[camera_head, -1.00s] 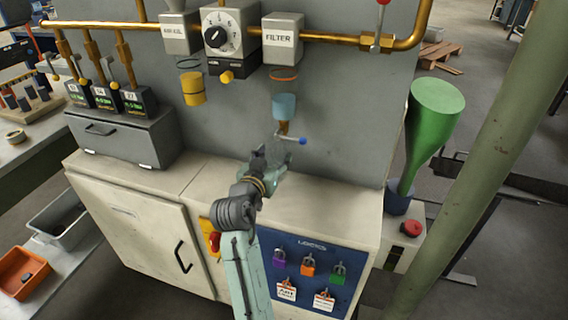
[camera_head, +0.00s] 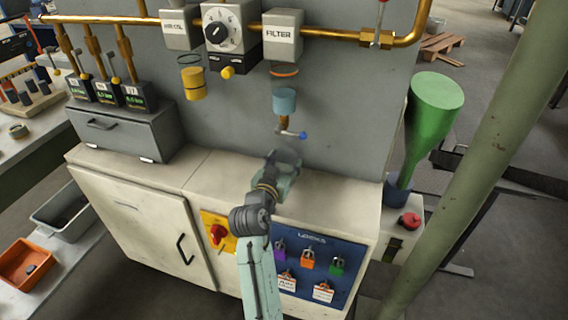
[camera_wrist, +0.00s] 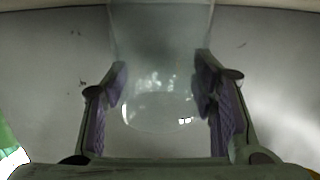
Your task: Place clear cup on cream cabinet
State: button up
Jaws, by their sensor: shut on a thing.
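The clear cup (camera_wrist: 160,95) is between the two purple-padded fingers of my gripper (camera_wrist: 162,88) in the wrist view. My gripper is shut on it, and the cup is see-through with bright glints near its round end. In the head view my gripper (camera_head: 284,160) is over the top of the cream cabinet (camera_head: 330,200), close to the grey back panel. The cup is hard to make out there. I cannot tell whether the cup touches the cabinet top.
A blue-handled valve (camera_head: 290,133) and a blue cup-shaped part (camera_head: 284,101) hang on the panel just above my gripper. A grey drawer box (camera_head: 120,137) stands on the left of the cabinet. A green funnel-like piece (camera_head: 432,110) stands at the right. The cabinet top beside my gripper is clear.

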jog(key=shift+f, duration=0.65)
jog(key=o, duration=1.3)
jog(key=shift+f+b, duration=0.2)
jog(key=shift+b, duration=0.1)
jog(key=shift+r+p, duration=0.35)
jog(key=v, duration=0.4)
jog(key=b+v, duration=0.1)
jog(key=v, duration=0.3)
jog(key=r+b+v, duration=0.1)
jog(key=v, duration=0.3)
jog(key=shift+r, duration=0.1)
